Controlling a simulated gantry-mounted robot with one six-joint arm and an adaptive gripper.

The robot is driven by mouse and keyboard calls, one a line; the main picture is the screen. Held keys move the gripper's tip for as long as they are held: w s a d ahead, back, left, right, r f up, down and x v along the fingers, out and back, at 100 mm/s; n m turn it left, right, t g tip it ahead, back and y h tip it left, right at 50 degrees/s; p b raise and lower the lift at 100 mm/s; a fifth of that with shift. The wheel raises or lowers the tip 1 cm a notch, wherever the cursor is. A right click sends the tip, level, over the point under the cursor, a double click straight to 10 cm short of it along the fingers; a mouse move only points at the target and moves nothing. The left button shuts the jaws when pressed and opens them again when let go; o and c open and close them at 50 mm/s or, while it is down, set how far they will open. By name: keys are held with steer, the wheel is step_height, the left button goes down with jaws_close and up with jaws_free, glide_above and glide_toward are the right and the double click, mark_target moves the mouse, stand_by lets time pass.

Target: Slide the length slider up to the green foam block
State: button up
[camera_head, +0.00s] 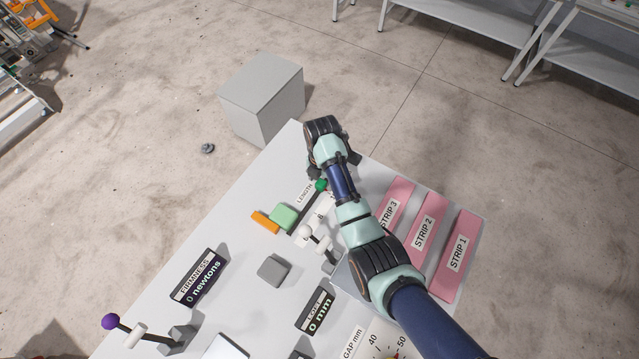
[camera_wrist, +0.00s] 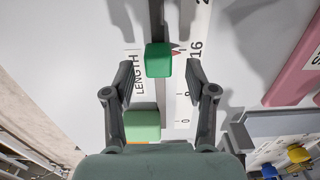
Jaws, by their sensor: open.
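The length slider's dark green knob (camera_wrist: 158,60) sits on a dark track beside the word LENGTH and a white number scale. It also shows in the head view (camera_head: 321,185), partly beside my arm. A small red pointer shows beside the knob, near the 16 mark. The pale green foam block (camera_head: 284,215) lies toward the other end of the track, apart from the knob; it also shows in the wrist view (camera_wrist: 142,125). My gripper (camera_wrist: 160,76) is open, with one finger on each side of the knob's lower edge, apparently not touching it. My wrist mostly hides it in the head view.
An orange block (camera_head: 265,222) lies beside the foam block. A white-knobbed lever (camera_head: 306,231) stands close to my forearm. Pink strips (camera_head: 428,222) lie to the right. A grey box (camera_head: 262,97) stands beyond the panel. A purple-knobbed lever (camera_head: 111,321) is at lower left.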

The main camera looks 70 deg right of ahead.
steer(key=shift+f, duration=1.45)
steer(key=shift+w, duration=0.1)
jaws_close()
steer(key=shift+r, duration=0.1)
